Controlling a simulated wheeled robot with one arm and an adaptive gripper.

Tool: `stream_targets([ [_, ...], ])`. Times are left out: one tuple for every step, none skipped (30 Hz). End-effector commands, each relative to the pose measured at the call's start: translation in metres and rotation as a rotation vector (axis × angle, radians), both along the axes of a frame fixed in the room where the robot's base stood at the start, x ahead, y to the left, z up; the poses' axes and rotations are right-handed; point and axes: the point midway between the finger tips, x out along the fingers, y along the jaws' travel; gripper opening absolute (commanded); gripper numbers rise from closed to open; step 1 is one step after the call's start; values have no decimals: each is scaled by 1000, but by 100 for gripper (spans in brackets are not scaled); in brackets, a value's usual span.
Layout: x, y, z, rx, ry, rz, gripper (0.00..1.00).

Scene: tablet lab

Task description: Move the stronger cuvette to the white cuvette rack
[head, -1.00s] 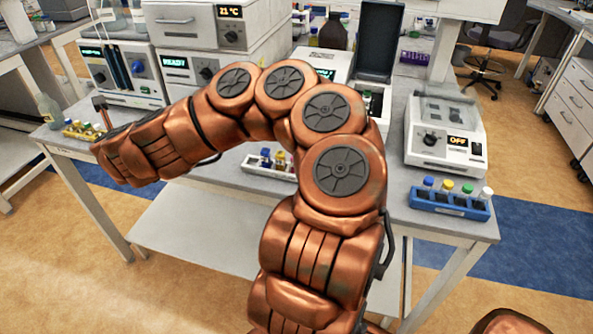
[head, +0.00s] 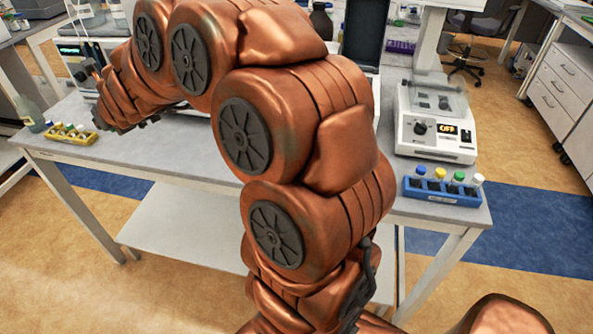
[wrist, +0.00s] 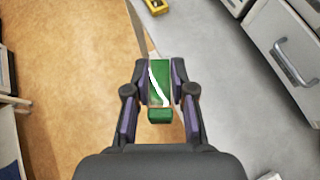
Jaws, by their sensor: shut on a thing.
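My gripper (wrist: 160,82) is shut on a green cuvette (wrist: 158,114) in the wrist view. The cuvette has a green block-like body with a curved white streak and is held between the two fingers. It is above the strip where tan floor meets the grey table edge. In the head view my arm hides the gripper and the cuvette. The white cuvette rack is not clearly visible now; my arm covers the middle of the bench.
A yellow rack (head: 66,136) with small vials stands at the bench's left end, beside a greenish bottle (head: 30,114). A blue rack (head: 440,192) with capped vials is at the right front, below a device reading OFF (head: 436,124). Bench between yellow rack and arm is clear.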

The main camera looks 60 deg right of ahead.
Motion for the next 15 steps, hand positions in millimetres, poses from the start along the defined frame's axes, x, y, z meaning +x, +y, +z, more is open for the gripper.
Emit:
stream_targets([
  [-1,-3,0,-6,4,-1,0],
  [-1,-3,0,-4,6,3,0],
  [-1,-4,-1,-6,9,3,0],
  [-1,-3,-1,-4,12,6,0],
  [-1,-3,-2,-4,15,10,0],
  [-1,-4,0,-2,14,12,0],
  [-1,-4,0,-4,15,16,0],
  [-1,-4,1,-2,16,21,0],
  [-2,-4,2,-3,19,26,0],
  [-2,-4,2,-3,23,28,0],
  [-2,-5,2,-2,26,31,0],
  [-3,-5,1,-1,33,36,0],
  [-3,-4,1,0,36,41,0],
  [-3,-5,2,1,36,43,0],
  [-4,-6,3,0,39,47,0],
])
